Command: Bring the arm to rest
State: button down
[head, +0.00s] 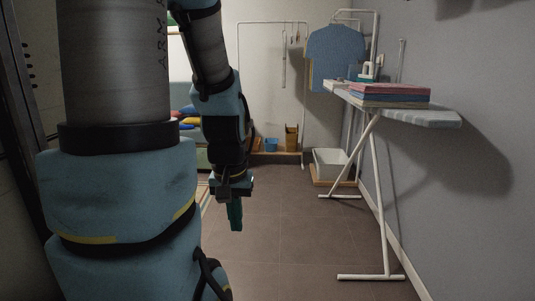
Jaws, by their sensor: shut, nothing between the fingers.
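My arm comes down from the top of the head view, with a large grey and blue link close at the left. My gripper (236,216) hangs at the arm's end, left of the picture's middle, pointing down over the floor. Its fingers are together with nothing seen between them. It is apart from all the furniture. The near arm link hides part of the left side of the room.
An ironing board (440,117) stands at the right, with folded cloths (392,92) on top and white legs reaching the floor. A white bin (330,163), a clothes rack (306,80) and a hanging blue shirt (336,52) are behind. The middle floor (295,235) is clear.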

notch_tip(320, 180, up, 24)
jog(key=p, duration=2.2)
jog(key=shift+w, duration=0.15)
jog(key=shift+d+f, duration=0.15)
jog(key=shift+f, duration=0.1)
